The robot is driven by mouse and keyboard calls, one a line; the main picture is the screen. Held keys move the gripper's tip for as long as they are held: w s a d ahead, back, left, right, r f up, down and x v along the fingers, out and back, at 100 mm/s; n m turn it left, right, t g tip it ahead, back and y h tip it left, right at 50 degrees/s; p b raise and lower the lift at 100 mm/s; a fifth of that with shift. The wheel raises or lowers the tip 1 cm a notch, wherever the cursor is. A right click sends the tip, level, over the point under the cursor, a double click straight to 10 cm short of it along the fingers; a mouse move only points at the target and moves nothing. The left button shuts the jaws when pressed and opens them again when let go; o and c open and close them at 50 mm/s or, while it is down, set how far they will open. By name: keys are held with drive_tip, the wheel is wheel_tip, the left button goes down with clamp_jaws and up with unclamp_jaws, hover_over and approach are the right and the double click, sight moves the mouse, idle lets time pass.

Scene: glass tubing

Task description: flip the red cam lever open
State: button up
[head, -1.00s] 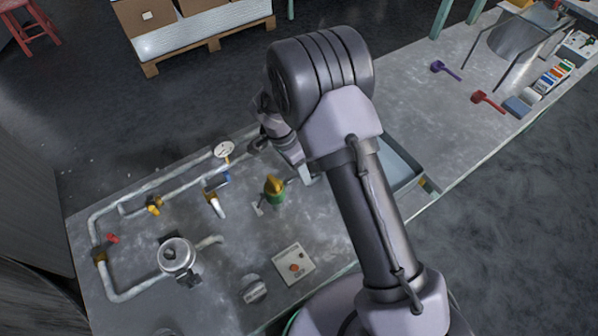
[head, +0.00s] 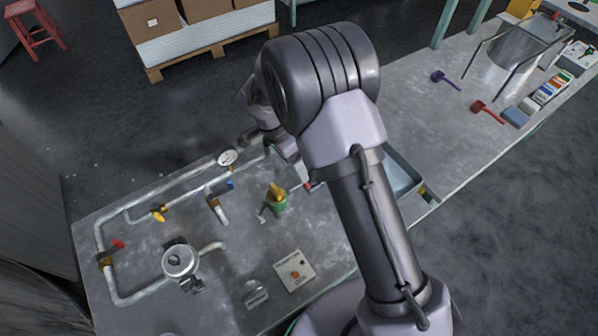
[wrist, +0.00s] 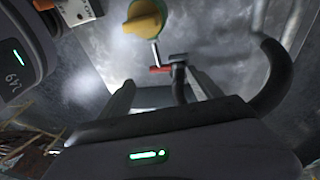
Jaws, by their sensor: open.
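A small red lever (wrist: 160,69) shows in the wrist view, at the side of a dark grey fitting (wrist: 178,66) on a thin metal pipe. A red bit (head: 308,185) also shows in the head view beside my arm, right of the green and yellow valve. In the wrist view my gripper (wrist: 164,90) is open and empty, its two grey fingers pointing toward the lever, one to each side. I see no contact. In the head view my arm hides most of the gripper and the fitting.
The green valve with yellow knob (head: 277,198) stands close by; the yellow knob (wrist: 145,18) is just beyond the lever in the wrist view. A grey tray (head: 405,180) is behind my arm.

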drive_tip(key=p+v, duration=0.2)
drive_tip(key=v, duration=0.8)
drive_tip(key=shift+r+p, duration=0.3)
drive_tip(key=shift+p, duration=0.1)
drive_tip(key=s+d+r+n+t+y, duration=0.15)
drive_tip(key=s+d+r, duration=0.3)
drive_tip(key=r, duration=0.45)
drive_tip(key=s+d+r+n+t+y, duration=0.15)
drive_tip(key=s+d+r, duration=0.35)
drive_tip(key=r, duration=0.5)
drive_tip(key=s+d+r+n+t+y, duration=0.1)
drive_tip(key=s+d, duration=0.1)
drive_tip(key=s, duration=0.4)
drive_tip(key=s+d+r+n+t+y, duration=0.1)
drive_tip(key=s+d+n+t, duration=0.1)
drive_tip(key=s, duration=0.5)
drive_tip(key=shift+s+d+r+n, duration=0.3)
drive_tip(key=shift+d+r, duration=0.1)
drive_tip(key=shift+d, duration=0.4)
